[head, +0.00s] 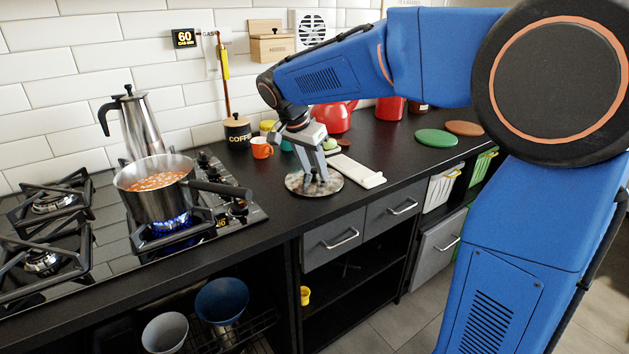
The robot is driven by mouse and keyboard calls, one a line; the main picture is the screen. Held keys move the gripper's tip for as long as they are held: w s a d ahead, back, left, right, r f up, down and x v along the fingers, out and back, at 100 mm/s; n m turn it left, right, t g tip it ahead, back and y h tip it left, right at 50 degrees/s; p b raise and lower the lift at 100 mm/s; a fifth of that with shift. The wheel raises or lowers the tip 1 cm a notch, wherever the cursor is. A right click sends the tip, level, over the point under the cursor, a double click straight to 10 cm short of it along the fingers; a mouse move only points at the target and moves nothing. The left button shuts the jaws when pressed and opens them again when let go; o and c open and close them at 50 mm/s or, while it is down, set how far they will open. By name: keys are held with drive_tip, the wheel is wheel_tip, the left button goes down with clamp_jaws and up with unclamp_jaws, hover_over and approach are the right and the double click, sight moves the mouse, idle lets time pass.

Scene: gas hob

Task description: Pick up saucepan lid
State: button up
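The saucepan lid (297,184) looks like the round, mottled grey-brown disc lying flat on the black worktop, right of the hob. My gripper (316,178) points down over the middle of it, with its fingertips at or just above the centre. The fingers hide any knob, and I cannot tell whether they are closed on it. The steel saucepan (152,200) stands uncovered on a lit burner, steaming, with orange-red food inside and its black handle pointing right.
A moka pot (140,125) stands behind the saucepan. An orange mug (262,148) and black coffee jar (237,132) are behind the lid. A white spoon rest (355,172) lies close to its right. Green (436,138) and brown (464,128) discs lie farther right. Drawers are below.

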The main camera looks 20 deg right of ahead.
clamp_jaws()
